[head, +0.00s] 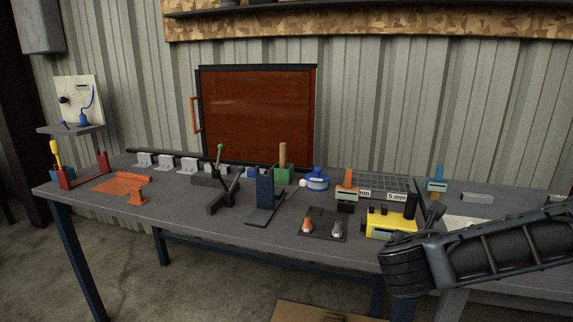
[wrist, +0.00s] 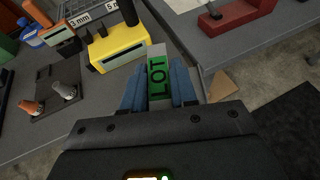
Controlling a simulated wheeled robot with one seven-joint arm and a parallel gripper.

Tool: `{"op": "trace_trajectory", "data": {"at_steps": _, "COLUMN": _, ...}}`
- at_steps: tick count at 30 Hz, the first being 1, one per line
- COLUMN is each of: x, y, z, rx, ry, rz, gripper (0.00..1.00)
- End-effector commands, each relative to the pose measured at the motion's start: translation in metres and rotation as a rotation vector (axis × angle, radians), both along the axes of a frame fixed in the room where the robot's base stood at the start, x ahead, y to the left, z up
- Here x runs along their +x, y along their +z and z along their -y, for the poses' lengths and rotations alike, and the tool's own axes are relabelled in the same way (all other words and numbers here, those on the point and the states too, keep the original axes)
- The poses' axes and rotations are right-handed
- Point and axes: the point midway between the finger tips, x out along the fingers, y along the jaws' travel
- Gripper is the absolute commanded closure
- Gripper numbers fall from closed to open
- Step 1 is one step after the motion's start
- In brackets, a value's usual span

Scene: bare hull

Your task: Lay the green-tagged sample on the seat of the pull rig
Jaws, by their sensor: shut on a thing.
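My gripper (wrist: 158,84) is shut on the green-tagged sample (wrist: 158,74), a grey block with a green face marked LOT, held between two blue fingers. It is in front of the yellow instrument, near the bench's front edge. In the head view my dark wrist is at the lower right; the fingers and sample are hidden there. I cannot tell for certain which item is the pull rig. A black lever fixture (head: 222,186) with a green knob and a dark blue upright stand (head: 265,196) are mid-bench.
The yellow instrument (head: 391,225) and a dark tray (head: 322,224) with orange and grey tips stand between my wrist and mid-bench. A blue round item (head: 317,180), a green block (head: 284,174) and an orange-topped gauge (head: 347,189) stand behind. Clear bench lies in front of the lever fixture.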

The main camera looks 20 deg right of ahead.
Motion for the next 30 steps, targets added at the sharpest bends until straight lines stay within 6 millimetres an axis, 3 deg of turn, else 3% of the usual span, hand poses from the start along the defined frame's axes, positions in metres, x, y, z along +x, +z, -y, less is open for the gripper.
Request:
{"op": "trace_trajectory", "data": {"at_steps": 1, "x": 0.006, "y": -0.011, "z": -0.027, "rx": 0.002, "ry": 0.112, "rz": -0.003, "gripper": 1.00}}
{"op": "trace_trajectory", "data": {"at_steps": 6, "x": 0.026, "y": -0.039, "z": -0.102, "rx": -0.002, "ry": 0.453, "rz": -0.002, "gripper": 1.00}}
{"op": "trace_trajectory", "data": {"at_steps": 15, "x": 0.050, "y": -0.069, "z": -0.181, "rx": -0.002, "ry": 0.817, "rz": 0.001, "gripper": 1.00}}
{"op": "trace_trajectory", "data": {"at_steps": 18, "x": 0.054, "y": -0.075, "z": -0.199, "rx": -0.005, "ry": 0.898, "rz": 0.000, "gripper": 1.00}}
{"op": "trace_trajectory", "data": {"at_steps": 23, "x": 0.055, "y": -0.072, "z": -0.197, "rx": -0.010, "ry": 0.892, "rz": 0.000, "gripper": 1.00}}
{"op": "trace_trajectory", "data": {"at_steps": 24, "x": 0.054, "y": -0.087, "z": -0.196, "rx": -0.004, "ry": 0.886, "rz": 0.000, "gripper": 1.00}}
{"op": "trace_trajectory", "data": {"at_steps": 30, "x": 0.054, "y": -0.115, "z": -0.195, "rx": -0.001, "ry": 0.883, "rz": 0.001, "gripper": 1.00}}
